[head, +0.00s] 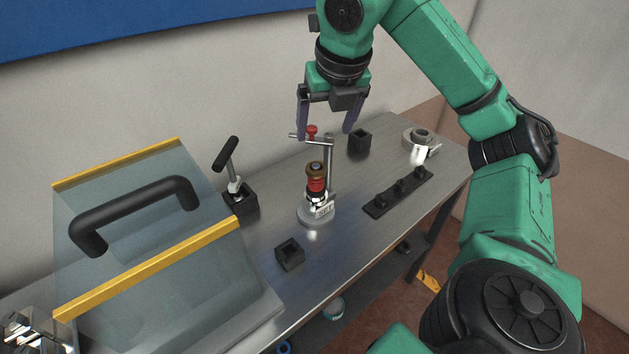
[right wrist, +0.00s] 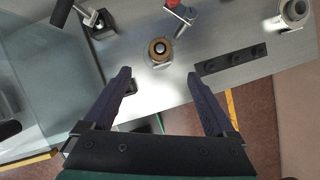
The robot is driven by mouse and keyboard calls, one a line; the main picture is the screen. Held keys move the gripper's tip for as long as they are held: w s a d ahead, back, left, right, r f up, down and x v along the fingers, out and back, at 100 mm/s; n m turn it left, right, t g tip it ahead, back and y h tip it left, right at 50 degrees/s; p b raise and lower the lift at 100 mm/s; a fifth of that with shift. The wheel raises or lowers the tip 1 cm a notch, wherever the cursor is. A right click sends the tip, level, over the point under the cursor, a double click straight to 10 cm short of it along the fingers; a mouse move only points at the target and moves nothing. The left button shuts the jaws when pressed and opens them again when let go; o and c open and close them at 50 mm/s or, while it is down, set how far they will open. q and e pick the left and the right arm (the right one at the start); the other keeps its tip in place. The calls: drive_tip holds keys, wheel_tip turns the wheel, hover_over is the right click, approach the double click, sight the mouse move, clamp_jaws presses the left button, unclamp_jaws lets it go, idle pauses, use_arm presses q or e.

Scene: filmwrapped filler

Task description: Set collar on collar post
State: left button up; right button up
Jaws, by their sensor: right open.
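A short upright stack (head: 316,184) of red, black and white parts stands on a round metal base (head: 318,214) in mid table. A brown-gold ring (head: 315,167), possibly the collar, sits at its top; it also shows in the right wrist view (right wrist: 159,47). I cannot tell which part is the collar post. My right gripper (head: 325,136) is open and empty, above and behind the stack in the head view. In the right wrist view the spread fingers (right wrist: 158,76) have the ring beyond their tips. My left gripper is not in view.
A metal rod (head: 329,165) with a red-knobbed crossbar (head: 312,131) rises beside the stack. A black pegged strip (head: 398,192), black blocks (head: 360,141) (head: 289,254) and a pale ringed fixture (head: 421,139) stand around. A clear handled cover (head: 150,255) fills the left.

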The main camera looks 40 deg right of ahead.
drive_tip(key=b, duration=0.3)
approach(316, 165)
drive_tip(key=f, duration=0.1)
drive_tip(key=p+x, duration=0.1)
drive_tip(key=x, duration=0.6)
drive_tip(key=shift+d+f+p, duration=0.1)
drive_tip(key=shift+p, duration=0.2)
drive_tip(key=shift+w+f, duration=0.2)
drive_tip(key=shift+w, duration=0.05)
clamp_jaws()
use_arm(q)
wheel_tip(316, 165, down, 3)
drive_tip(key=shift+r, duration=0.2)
use_arm(e)
drive_tip(key=shift+r, duration=0.2)
